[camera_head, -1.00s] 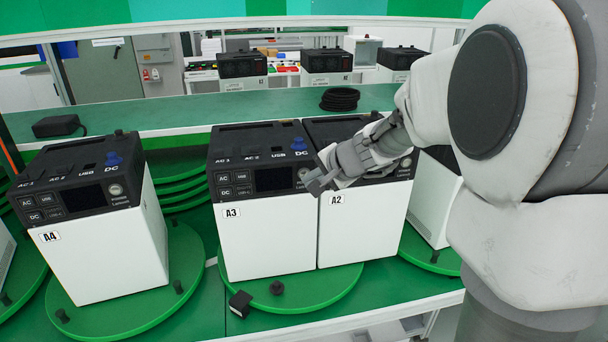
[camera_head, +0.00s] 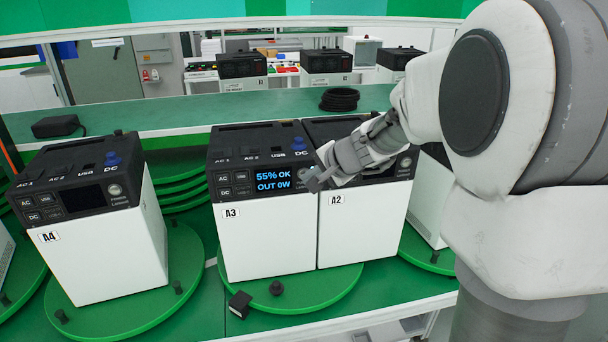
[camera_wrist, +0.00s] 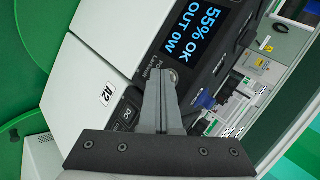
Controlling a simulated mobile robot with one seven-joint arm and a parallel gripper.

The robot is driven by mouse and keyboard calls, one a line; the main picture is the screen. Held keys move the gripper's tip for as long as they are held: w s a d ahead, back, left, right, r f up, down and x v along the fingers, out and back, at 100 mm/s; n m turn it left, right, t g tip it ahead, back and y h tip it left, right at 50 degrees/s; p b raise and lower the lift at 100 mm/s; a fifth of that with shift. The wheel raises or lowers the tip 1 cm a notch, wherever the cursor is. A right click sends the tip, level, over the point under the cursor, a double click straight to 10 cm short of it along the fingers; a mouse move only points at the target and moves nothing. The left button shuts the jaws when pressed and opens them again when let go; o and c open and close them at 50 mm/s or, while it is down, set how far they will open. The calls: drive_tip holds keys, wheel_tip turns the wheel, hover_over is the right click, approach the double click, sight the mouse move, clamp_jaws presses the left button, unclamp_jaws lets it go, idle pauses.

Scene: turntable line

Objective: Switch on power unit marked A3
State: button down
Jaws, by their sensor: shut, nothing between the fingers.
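The power unit marked A3 (camera_head: 265,235) is a white box with a black top panel, standing on a green turntable in the head view. Its screen (camera_head: 273,180) is lit and reads "55% OK, OUT 0W". The lit screen also shows in the wrist view (camera_wrist: 198,35). My gripper (camera_head: 313,183) is shut and empty, at the right end of A3's front panel. In the wrist view the closed fingertips (camera_wrist: 160,76) are at the round power button (camera_wrist: 172,76), partly covering it. I cannot tell whether they touch it.
Unit A2 (camera_head: 365,225) stands close against A3 on the right, partly behind my arm. Unit A4 (camera_head: 105,255) stands on its own turntable at left, screen dark. A black plug (camera_head: 240,304) and a small knob (camera_head: 277,288) lie in front of A3.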

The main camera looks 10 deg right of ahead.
idle(0.4)
drive_tip(key=shift+s+b, duration=0.4)
drive_tip(key=shift+s, duration=0.3)
drive_tip(key=s+b, duration=0.1)
drive_tip(key=s, duration=0.4)
drive_tip(key=shift+b, duration=0.35)
